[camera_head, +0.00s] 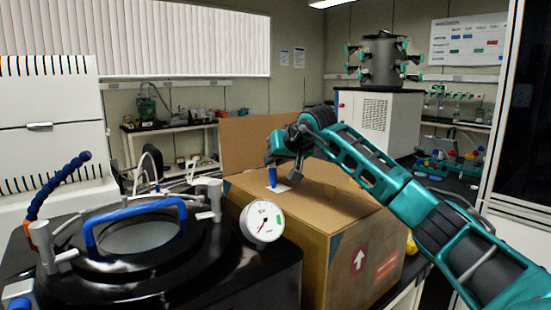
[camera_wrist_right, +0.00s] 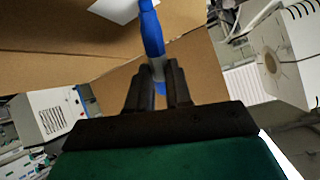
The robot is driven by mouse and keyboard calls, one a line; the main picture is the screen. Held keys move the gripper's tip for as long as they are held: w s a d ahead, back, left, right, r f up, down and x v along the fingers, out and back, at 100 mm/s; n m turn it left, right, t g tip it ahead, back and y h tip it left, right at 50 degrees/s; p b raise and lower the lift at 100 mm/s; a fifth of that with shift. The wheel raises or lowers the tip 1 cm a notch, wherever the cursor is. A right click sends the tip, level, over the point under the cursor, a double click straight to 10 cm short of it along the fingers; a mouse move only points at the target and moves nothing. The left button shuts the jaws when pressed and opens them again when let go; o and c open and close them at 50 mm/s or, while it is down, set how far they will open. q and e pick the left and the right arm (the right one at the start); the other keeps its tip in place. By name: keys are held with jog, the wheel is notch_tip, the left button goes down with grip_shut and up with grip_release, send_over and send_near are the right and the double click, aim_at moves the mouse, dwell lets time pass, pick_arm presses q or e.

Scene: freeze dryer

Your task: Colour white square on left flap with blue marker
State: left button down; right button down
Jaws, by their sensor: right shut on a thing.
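A cardboard box (camera_head: 330,225) stands on the dark bench, with one flap (camera_head: 250,140) raised at its back. The white square (camera_head: 279,188) lies on the box's flat top, on its left part; its edge also shows in the right wrist view (camera_wrist_right: 112,9). My right gripper (camera_head: 285,150) is above the square, shut on the blue marker (camera_head: 272,178). In the right wrist view the marker (camera_wrist_right: 152,32) sticks out between the fingers towards the square. The tip is at or just over the square; I cannot tell if it touches. My left gripper is not in view.
Left of the box is a black round vessel (camera_head: 130,285) with a blue handle (camera_head: 95,215). A round dial gauge (camera_head: 262,222) stands close to the box's left side. A blue jointed hose (camera_head: 60,180) rises at the far left.

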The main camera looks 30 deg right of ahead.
jog(key=shift+f, duration=0.1)
dwell(0.4)
jog(key=shift+d, duration=0.15)
jog(key=shift+w+d+p, duration=0.1)
jog(key=shift+d+p, duration=1.2)
jog(key=shift+d, duration=0.15)
jog(key=shift+a, duration=0.15)
jog(key=shift+a, duration=1.5)
